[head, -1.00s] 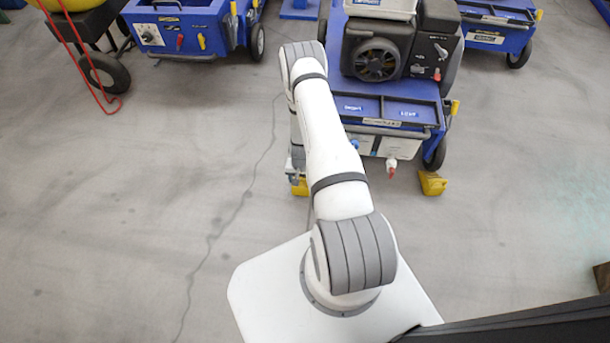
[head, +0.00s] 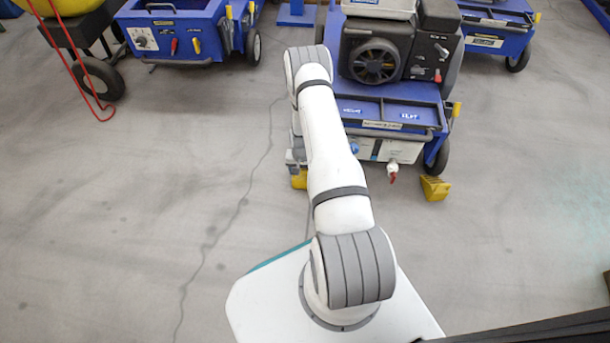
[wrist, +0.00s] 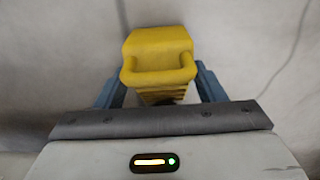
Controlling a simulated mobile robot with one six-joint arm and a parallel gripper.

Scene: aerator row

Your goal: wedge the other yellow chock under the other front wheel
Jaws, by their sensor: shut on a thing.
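In the wrist view a yellow chock (wrist: 158,50) with a ribbed face and a handle sits between the two blue fingers of my gripper (wrist: 160,90), which is shut on it. In the head view the held chock (head: 299,180) shows only in part at the floor, left of my arm, which hides the rest. Another yellow chock (head: 435,188) is on the floor at the right front wheel (head: 437,158) of the blue aerator (head: 400,110). The aerator's left front wheel is hidden behind my arm.
A valve with a red handle (head: 393,175) hangs at the aerator's front. Another blue machine (head: 185,32) stands at the back left, beside a dark wheel (head: 98,80) and a red hose (head: 68,55). The floor at left and right is clear.

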